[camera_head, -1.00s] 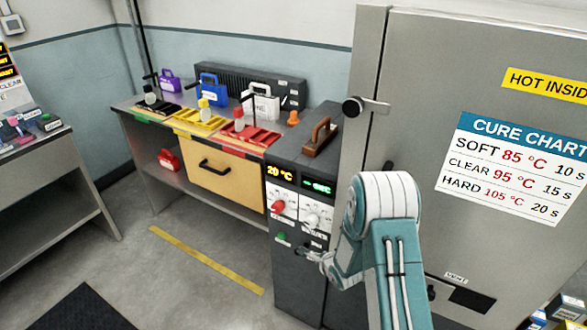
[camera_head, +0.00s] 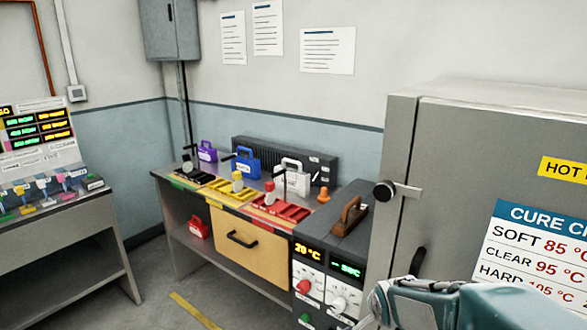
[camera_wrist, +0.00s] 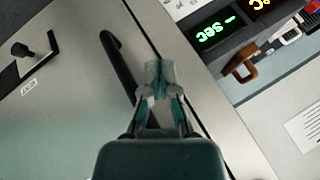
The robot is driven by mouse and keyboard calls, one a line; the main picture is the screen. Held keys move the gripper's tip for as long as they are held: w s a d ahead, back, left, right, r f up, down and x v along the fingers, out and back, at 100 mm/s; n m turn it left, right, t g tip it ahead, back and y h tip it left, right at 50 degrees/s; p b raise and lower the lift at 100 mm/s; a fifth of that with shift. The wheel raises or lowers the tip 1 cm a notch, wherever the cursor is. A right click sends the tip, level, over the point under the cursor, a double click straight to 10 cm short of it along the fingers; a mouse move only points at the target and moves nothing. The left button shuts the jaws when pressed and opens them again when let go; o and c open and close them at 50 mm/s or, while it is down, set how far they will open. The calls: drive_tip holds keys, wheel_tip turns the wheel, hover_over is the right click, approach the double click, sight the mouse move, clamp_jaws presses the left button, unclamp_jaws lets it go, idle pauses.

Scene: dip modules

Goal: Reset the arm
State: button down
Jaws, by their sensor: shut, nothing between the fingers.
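My arm shows at the bottom right of the head view, folded low in front of the oven door (camera_head: 450,150). My gripper (camera_wrist: 158,75) is seen from behind in the wrist view, with its fingertips together and nothing between them. Beyond it in that view are a dark curved handle (camera_wrist: 118,65) on the grey door and a green timer display (camera_wrist: 217,33). In the head view the fingertips are hard to make out near the control panel's lower right edge.
The control unit (camera_head: 322,285) with knobs and displays stands left of the oven. A bench (camera_head: 190,215) with coloured trays and small cases is behind it. A second table (camera_head: 60,245) is at far left. Floor between them is open.

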drive_tip(key=s+a+r+n+g, duration=0.1)
drive_tip(key=s+r+n, duration=0.3)
drive_tip(key=s, duration=0.7)
drive_tip(key=s+a+r+n+g, duration=0.1)
drive_tip(key=s+r+n, duration=0.4)
drive_tip(key=s, duration=0.6)
drive_tip(key=shift+s+a+n+y, duration=0.3)
drive_tip(key=shift+s+n, duration=0.1)
drive_tip(key=shift+n, duration=0.4)
